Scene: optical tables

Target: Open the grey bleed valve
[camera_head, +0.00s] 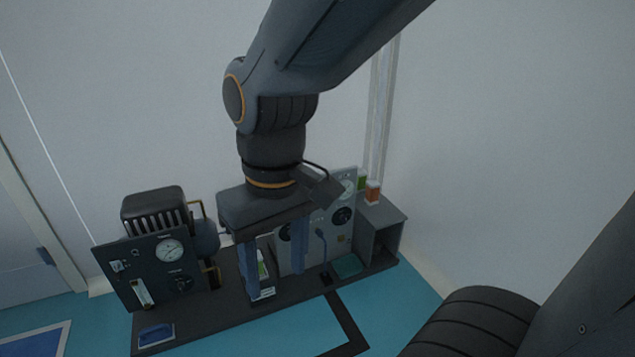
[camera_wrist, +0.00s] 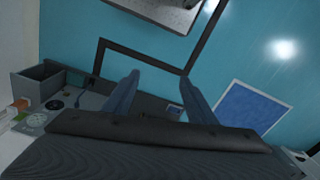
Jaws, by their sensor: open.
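My gripper (camera_head: 276,284) hangs pointing down in front of the bench equipment, with its two blue-grey fingers apart and nothing between them. It also shows open in the wrist view (camera_wrist: 160,76). I cannot tell for sure which part is the grey bleed valve. The light grey panel (camera_head: 291,263) behind and right of the fingers carries dark round knobs (camera_head: 343,216) and a small blue-grey handle-like part (camera_head: 320,236). My gripper hides part of this panel. The dark panel (camera_head: 133,262) on the left carries a white gauge (camera_head: 169,251) and a black knob (camera_head: 183,284).
The equipment stands on a dark low bench (camera_head: 215,310) against a white wall. A blue tray (camera_head: 156,335) lies front left. Blue floor in front is mostly clear.

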